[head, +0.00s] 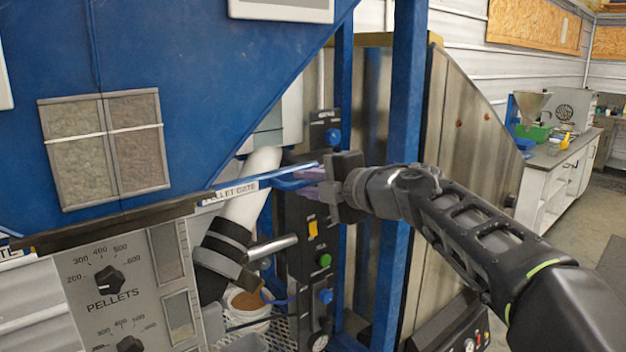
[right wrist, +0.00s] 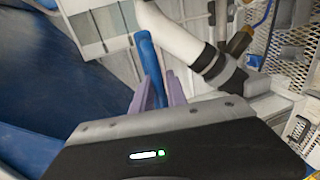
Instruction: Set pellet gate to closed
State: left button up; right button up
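The pellet gate is a blue bar handle (head: 290,183) beside the "PELLET GATE" label (head: 229,191), under the sloping edge of the blue hopper (head: 200,90). The bar also shows in the right wrist view (right wrist: 148,52), running in between the purple fingers. My right gripper (head: 308,180) comes in from the right, with its fingers (right wrist: 158,88) close on both sides of the bar. It appears shut on the handle; the far ends of the fingers are partly hidden by the bar. My left gripper is in neither view.
A control panel with a PELLETS dial (head: 110,281) stands at the lower left. A blue post (head: 400,110) stands close behind my right wrist.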

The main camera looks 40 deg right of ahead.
jog(key=shift+o, duration=1.4)
jog(key=shift+a, duration=0.15)
jog(key=shift+o, duration=0.5)
jog(key=shift+r, duration=0.1)
jog(key=v, duration=0.7)
jog(key=shift+s+b, duration=0.4)
